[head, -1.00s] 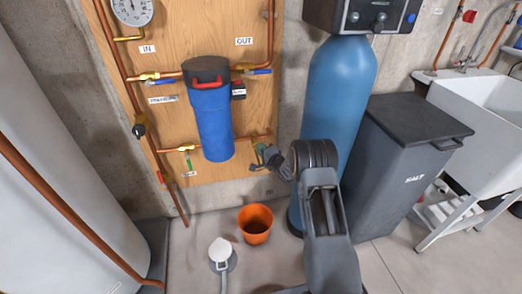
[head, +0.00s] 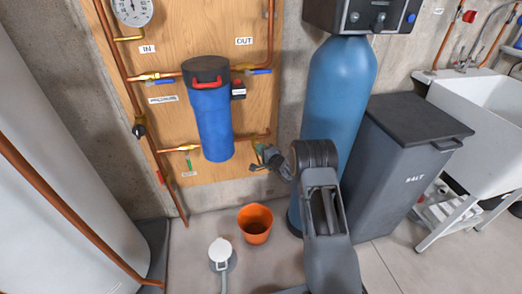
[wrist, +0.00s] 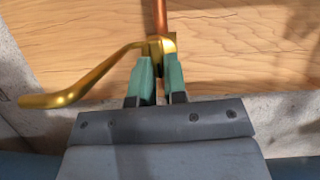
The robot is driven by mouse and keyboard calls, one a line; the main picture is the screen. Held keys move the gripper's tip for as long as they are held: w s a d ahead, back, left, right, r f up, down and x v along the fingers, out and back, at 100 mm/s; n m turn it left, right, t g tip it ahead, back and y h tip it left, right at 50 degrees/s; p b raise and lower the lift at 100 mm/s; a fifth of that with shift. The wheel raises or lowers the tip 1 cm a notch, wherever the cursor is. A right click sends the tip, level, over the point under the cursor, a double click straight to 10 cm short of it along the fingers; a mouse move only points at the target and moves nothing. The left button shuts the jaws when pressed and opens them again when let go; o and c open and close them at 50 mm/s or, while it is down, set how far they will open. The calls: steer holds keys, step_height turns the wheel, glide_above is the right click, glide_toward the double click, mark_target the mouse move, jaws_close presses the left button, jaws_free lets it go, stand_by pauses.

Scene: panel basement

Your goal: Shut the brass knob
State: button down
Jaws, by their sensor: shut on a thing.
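The brass knob (wrist: 161,44) shows in the wrist view between the green fingertips of my gripper (wrist: 160,66). My gripper is shut on it, and the fingers cover part of it. A curved brass spout (wrist: 62,98) reaches from there down to the left. A copper pipe (wrist: 161,15) rises behind the knob against the wood. In the head view my gripper (head: 261,152) is at the lower right of the wooden board, by the end of the lower copper pipe. The knob is too small and too covered to make out there.
A blue filter housing (head: 211,120) hangs left of my gripper. A tall blue tank (head: 342,90) and a grey salt bin (head: 405,160) stand to the right. An orange bucket (head: 255,224) and a white-topped floor fitting (head: 221,252) are on the floor below.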

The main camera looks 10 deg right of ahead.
steer(key=c, duration=1.1)
jaws_free()
steer(key=shift+s+d, duration=0.1)
steer(key=p+v, duration=0.2)
steer(key=v, duration=1.1)
steer(key=shift+s+d, duration=0.1)
steer(key=shift+s, duration=0.15)
